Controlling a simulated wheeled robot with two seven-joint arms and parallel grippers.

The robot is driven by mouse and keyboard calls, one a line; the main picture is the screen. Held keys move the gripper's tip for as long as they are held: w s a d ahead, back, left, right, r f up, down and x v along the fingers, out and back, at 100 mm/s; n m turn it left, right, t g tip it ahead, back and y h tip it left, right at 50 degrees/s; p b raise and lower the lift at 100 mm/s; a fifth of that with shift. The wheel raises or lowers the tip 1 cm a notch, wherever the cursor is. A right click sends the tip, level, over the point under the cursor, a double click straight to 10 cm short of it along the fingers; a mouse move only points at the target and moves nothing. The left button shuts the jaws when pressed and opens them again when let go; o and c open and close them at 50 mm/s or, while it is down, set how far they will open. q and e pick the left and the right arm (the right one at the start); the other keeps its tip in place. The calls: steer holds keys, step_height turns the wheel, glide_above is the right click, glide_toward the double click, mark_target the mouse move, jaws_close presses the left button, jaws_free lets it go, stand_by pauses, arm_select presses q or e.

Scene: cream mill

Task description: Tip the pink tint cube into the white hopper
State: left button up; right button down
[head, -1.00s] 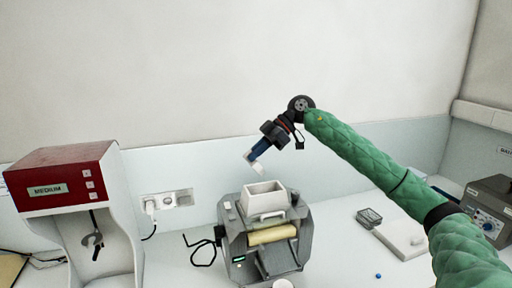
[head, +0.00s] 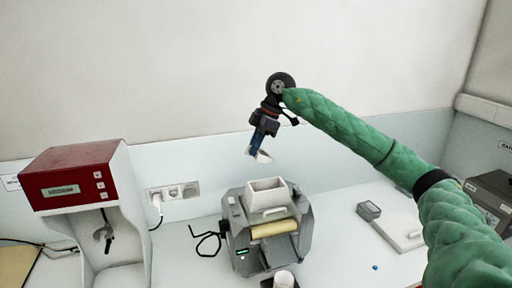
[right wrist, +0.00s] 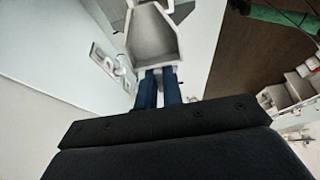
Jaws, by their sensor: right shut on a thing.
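The white hopper (head: 267,197) is an open box on top of a grey mill (head: 240,225) in the head view. My right gripper (head: 258,150) is above the hopper and slightly to its left in the picture. Its blue fingers are shut on a white scoop (head: 263,157), held clear of the hopper. In the right wrist view the scoop (right wrist: 150,38) extends from between the blue fingers (right wrist: 159,86). I cannot see the pink tint cube in any view. My left gripper is not in view.
A red-topped machine (head: 75,165) stands at the left. A white cup (head: 284,279) is in front of the mill. A small grey box (head: 369,210), a white flat board (head: 402,233) and a blue dot-like item (head: 375,267) lie to the right. A cable runs to a wall socket (head: 173,193).

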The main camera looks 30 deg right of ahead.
steer(key=shift+w+a+r+g+h, duration=0.1)
steer(key=shift+a+r+g+h, duration=0.2)
steer(key=shift+h, duration=0.5)
steer(key=shift+s+a+r+g+h, duration=0.15)
steer(key=shift+r+h, duration=0.3)
steer(key=shift+h, duration=0.35)
steer(key=shift+w+a+r+g+h, duration=0.2)
steer(key=shift+r+h, duration=0.15)
steer(key=shift+h, duration=0.45)
